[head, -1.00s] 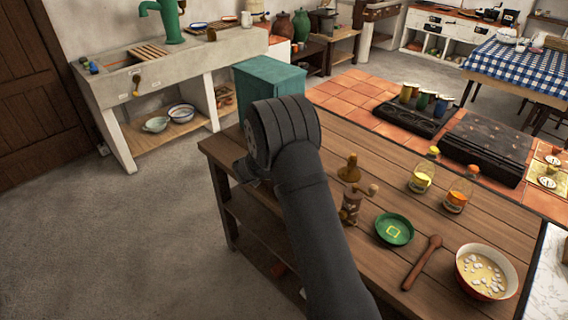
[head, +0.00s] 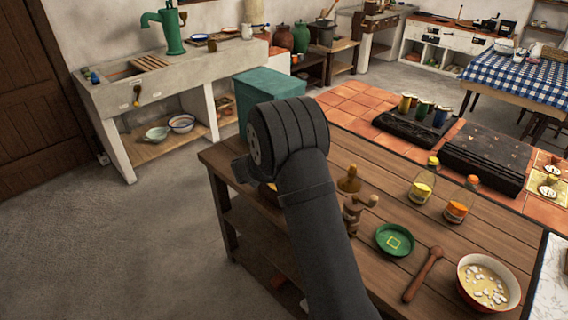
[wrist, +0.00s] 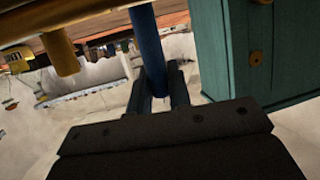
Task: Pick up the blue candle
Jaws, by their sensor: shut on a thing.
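The blue candle (wrist: 148,45) shows in the wrist view as a long, slim blue rod. Its lower end is between the two fingers of my gripper (wrist: 159,92), which is shut on it. The candle's far end runs out of the top of the picture. In the head view my gripper (head: 242,170) is at the table's left end, mostly hidden behind my own wrist, and the held candle cannot be made out there.
A yellow rod (wrist: 58,50) hangs left of the candle. A teal box (wrist: 262,55) is close on the right; it also shows behind the table (head: 325,150) in the head view (head: 270,95). A pepper mill (head: 353,213), green dish (head: 395,240) and bowl (head: 488,282) stand right of my arm.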

